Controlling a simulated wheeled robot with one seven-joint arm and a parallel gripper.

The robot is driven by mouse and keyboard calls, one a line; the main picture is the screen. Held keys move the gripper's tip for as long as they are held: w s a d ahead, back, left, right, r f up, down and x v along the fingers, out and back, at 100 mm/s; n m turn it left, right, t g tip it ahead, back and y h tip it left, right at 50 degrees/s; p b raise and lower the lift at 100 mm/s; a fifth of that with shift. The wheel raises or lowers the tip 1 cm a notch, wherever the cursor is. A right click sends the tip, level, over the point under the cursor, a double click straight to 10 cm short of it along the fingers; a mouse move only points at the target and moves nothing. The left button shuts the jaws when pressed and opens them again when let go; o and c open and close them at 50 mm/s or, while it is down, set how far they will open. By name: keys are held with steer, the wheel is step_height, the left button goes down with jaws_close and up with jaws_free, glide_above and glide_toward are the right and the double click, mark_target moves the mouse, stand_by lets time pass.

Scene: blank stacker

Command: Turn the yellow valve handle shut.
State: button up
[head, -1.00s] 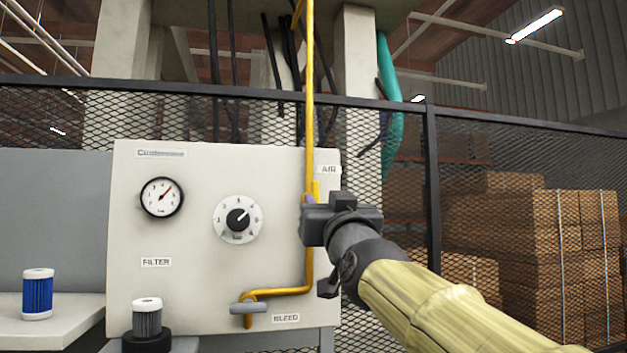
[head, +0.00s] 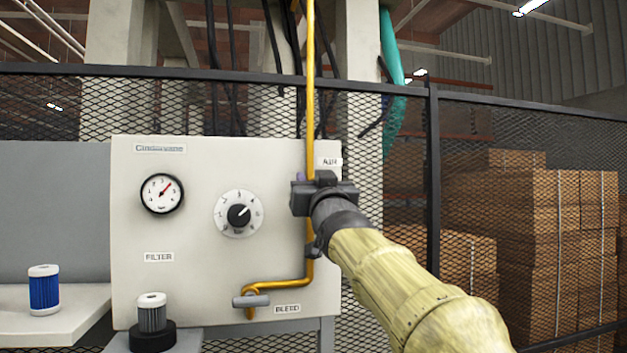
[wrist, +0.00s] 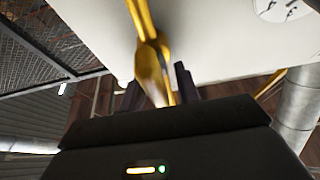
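The yellow valve handle (wrist: 151,78) shows in the wrist view as a tapered lever in line with the yellow pipe (wrist: 143,20). It reaches down between the two dark fingers of my gripper (wrist: 157,90). The fingers stand apart on either side of it, and I see no firm grip. In the head view my gripper (head: 324,180) is in front of the yellow pipe (head: 311,95), just below the AIR label (head: 328,161). It hides the handle there.
The pale panel (head: 210,270) carries a gauge (head: 162,193), a dial (head: 238,214) and a grey-handled bleed valve (head: 251,301). A blue filter (head: 44,290) stands on the left bench; a grey filter (head: 151,312) sits in a black holder. Mesh fencing is behind.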

jaws_close()
steer(key=shift+n+y, duration=0.4)
steer(key=shift+n, duration=0.5)
steer(key=shift+s+a+f+n+g+y+p, duration=0.1)
steer(key=shift+a+f+n+g+y+p, duration=0.6)
steer(key=shift+n+p, duration=2.35)
steer(key=shift+s+a+f+n+g+y+p, duration=0.15)
steer(key=shift+n+g+y+p, duration=0.6)
steer(key=shift+n+g+p, duration=2.25)
steer(key=shift+s+a+f+n+g+y+p, duration=0.1)
steer(key=shift+a+f+n+y+p, duration=0.45)
steer(key=shift+n+p, duration=2.6)
steer(key=shift+d+r+n+b, duration=0.1)
steer(key=shift+d+n+b, duration=0.15)
steer(key=shift+n+b, duration=1)
steer(key=shift+o, duration=0.7)
jaws_free()
